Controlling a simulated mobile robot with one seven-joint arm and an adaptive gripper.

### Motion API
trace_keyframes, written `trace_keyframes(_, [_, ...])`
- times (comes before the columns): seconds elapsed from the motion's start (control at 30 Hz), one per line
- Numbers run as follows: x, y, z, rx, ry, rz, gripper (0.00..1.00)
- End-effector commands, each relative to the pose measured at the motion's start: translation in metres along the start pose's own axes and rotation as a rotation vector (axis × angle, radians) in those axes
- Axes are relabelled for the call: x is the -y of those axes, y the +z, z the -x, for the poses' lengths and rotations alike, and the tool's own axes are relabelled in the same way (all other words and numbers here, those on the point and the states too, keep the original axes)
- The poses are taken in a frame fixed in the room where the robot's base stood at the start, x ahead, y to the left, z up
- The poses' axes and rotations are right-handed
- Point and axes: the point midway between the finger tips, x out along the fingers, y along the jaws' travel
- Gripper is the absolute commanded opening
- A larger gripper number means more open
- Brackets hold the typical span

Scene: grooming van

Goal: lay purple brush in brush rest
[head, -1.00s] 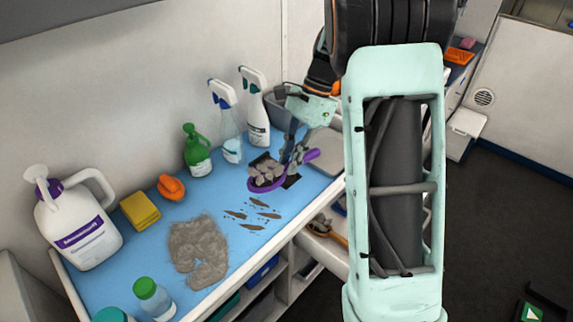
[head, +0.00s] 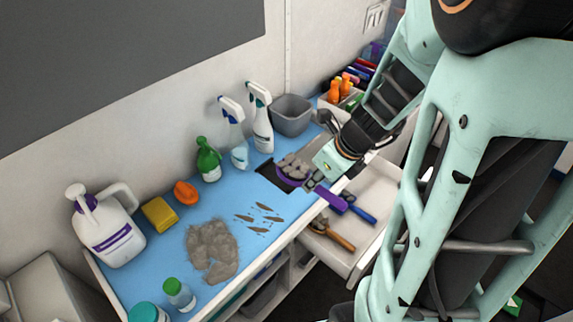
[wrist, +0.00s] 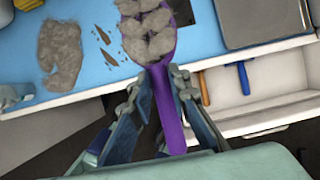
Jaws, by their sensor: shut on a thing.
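The purple brush (head: 328,197) is in my gripper (head: 312,182), which is shut on its handle. Grey fur clumps cover the brush head, which points away from me in the wrist view (wrist: 166,45). A black rectangular pad (head: 264,170), seemingly the brush rest, lies flat on the blue worktop. In the head view the brush head overlaps the pad. In the wrist view the pad (wrist: 198,32) shows just right of the brush head, uncovered. The brush appears held above the worktop; the exact gap cannot be told.
An open white drawer (head: 372,187) below the worktop holds a blue-handled brush (head: 360,211) and a wooden brush (head: 334,236). A grey bin (head: 292,112), spray bottles (head: 262,118), a fur pile (head: 212,252) and dark scraps (head: 262,216) are on the blue worktop (head: 170,255).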

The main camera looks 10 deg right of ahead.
Motion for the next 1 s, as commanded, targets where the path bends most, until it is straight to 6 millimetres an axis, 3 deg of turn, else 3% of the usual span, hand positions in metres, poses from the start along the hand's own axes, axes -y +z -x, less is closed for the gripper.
trace_keyframes(0.4, [0.034,0.054,-0.066,-0.003,0.002,0.005,0.0])
trace_keyframes(0.7, [0.049,0.068,-0.121,-0.002,0.002,0.005,0.0])
trace_keyframes(1.0, [0.055,0.073,-0.139,-0.001,0.0,0.003,0.0])
